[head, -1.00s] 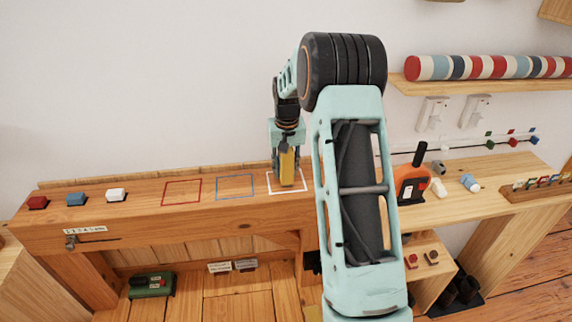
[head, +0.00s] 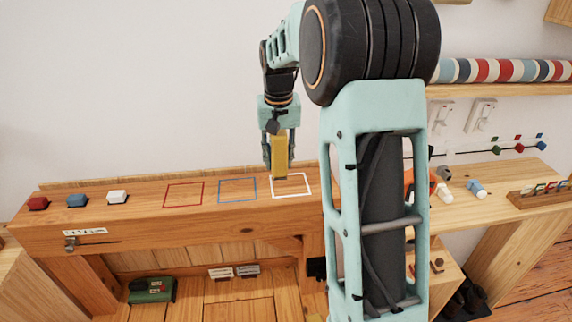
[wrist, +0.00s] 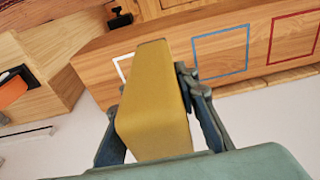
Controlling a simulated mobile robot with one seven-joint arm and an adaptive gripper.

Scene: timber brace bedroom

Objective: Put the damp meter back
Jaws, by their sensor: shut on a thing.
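A yellow box-shaped thing (head: 280,158), which I take to be the damp meter, hangs upright in my gripper (head: 280,160). My gripper is shut on it, with a finger on either side. In the head view its lower end overlaps the back-left part of the white outlined square (head: 308,187) on the wooden bench; it seems to be above the surface, though the gap is hard to judge. In the wrist view the yellow thing (wrist: 155,105) fills the middle and hides most of the white outline (wrist: 121,68).
Red (head: 184,195) and blue (head: 237,190) outlined squares lie empty to the left. An orange tool (head: 409,183) is partly hidden behind my arm. A green case (head: 152,290) lies below.

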